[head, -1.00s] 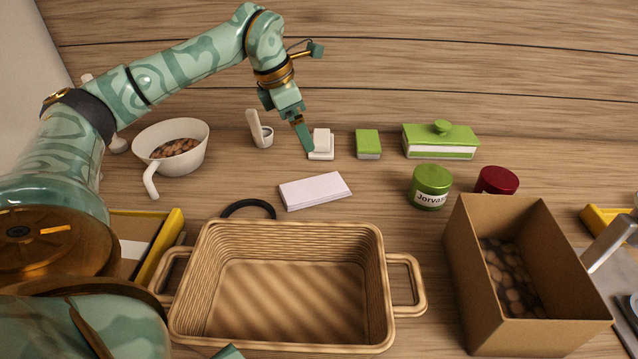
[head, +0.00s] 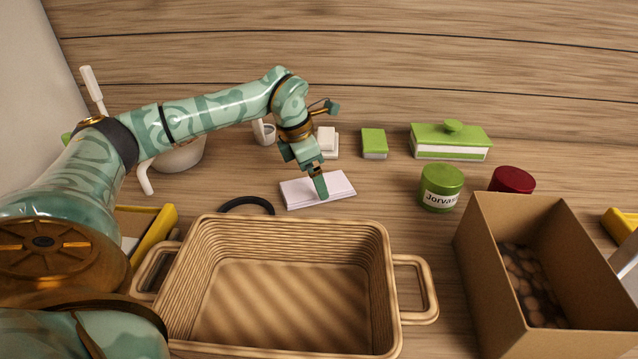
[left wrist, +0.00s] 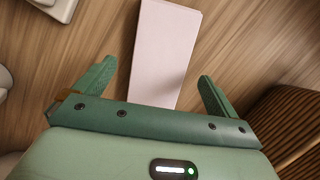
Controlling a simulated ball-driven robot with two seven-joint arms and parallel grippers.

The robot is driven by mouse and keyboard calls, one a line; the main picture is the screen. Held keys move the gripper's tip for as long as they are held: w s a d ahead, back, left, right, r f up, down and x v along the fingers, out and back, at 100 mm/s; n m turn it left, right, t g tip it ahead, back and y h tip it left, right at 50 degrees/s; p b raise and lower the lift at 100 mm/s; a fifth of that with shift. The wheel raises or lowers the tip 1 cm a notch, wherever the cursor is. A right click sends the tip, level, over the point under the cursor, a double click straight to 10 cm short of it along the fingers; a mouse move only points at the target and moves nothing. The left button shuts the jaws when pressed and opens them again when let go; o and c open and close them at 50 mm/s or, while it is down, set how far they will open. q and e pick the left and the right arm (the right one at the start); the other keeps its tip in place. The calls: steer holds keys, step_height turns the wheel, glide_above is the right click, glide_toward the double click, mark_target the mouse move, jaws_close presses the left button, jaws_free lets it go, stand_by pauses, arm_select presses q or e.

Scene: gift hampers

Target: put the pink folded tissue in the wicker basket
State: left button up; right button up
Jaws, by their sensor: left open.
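The pink folded tissue (head: 303,191) is a flat pale pink rectangle lying on the table behind the wicker basket. It also shows in the left wrist view (left wrist: 165,50), between and beyond the fingers. My left gripper (head: 322,186) is open over the tissue, its fingers pointing down. In the left wrist view the open gripper (left wrist: 155,85) has one finger on each side of the tissue's near end, with nothing held. Whether it touches the tissue I cannot tell. The wicker basket (head: 390,280) stands empty at the front. My right gripper is not in view.
A cardboard box (head: 490,265) with round brown pieces stands right of the basket. A green jar (head: 441,188) and a red-lidded jar (head: 513,180) stand behind it. A black ring (head: 246,203) lies behind the basket. A green butter dish (head: 450,141) and small blocks stand farther back.

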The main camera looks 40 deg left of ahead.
arm_select(q)
steer(key=x, duration=0.3)
steer(key=shift+b, duration=0.3)
steer(key=shift+r, duration=0.1)
steer(key=c, duration=1.1)
